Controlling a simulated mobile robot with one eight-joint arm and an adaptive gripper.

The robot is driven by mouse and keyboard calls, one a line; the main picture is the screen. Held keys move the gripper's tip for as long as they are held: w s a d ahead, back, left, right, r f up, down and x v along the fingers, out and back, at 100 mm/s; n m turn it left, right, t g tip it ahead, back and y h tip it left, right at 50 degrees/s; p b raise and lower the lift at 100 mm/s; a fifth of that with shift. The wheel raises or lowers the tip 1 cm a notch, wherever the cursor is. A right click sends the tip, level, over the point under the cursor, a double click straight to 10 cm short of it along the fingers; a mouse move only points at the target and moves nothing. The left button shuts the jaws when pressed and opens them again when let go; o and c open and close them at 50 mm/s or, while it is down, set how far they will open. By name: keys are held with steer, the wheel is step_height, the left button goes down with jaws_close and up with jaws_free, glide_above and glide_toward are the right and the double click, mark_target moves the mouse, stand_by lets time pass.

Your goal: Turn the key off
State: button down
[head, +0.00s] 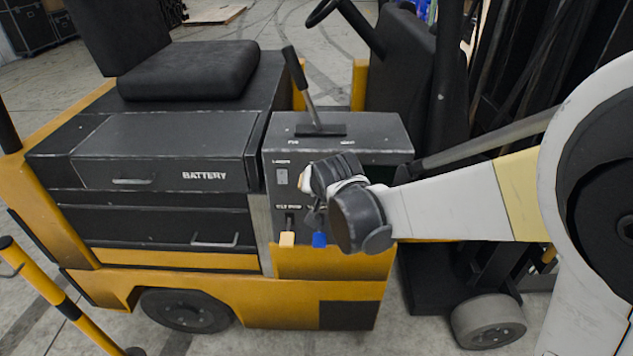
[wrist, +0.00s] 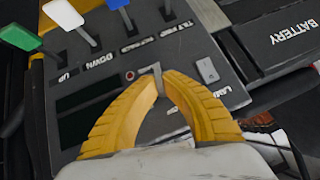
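A small silver key (wrist: 158,84) stands out from the dark control panel (wrist: 105,82) of the forklift in the wrist view. My gripper's (wrist: 160,73) two yellow fingers arch in from both sides, and their tips meet at the key, one on each side of it. The fingers look shut on it. A small red mark shows on the panel just left of the key. In the head view, my gripper (head: 310,190) is at the front of the panel (head: 275,150), and my wrist hides the key.
Levers with a green knob (wrist: 20,37), a white knob (wrist: 63,14) and a blue knob (wrist: 118,4) stand beyond the key. A light-grey switch (wrist: 207,70) is to its right. A black lever (head: 298,80) rises from the panel top. The battery box (head: 150,150) is at left.

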steer(key=shift+a+n+h, duration=0.2)
steer(key=shift+n+h, duration=0.3)
steer(key=shift+h, duration=0.5)
steer(key=c, duration=1.6)
jaws_free()
steer(key=v, duration=1.2)
steer(key=shift+r, duration=0.1)
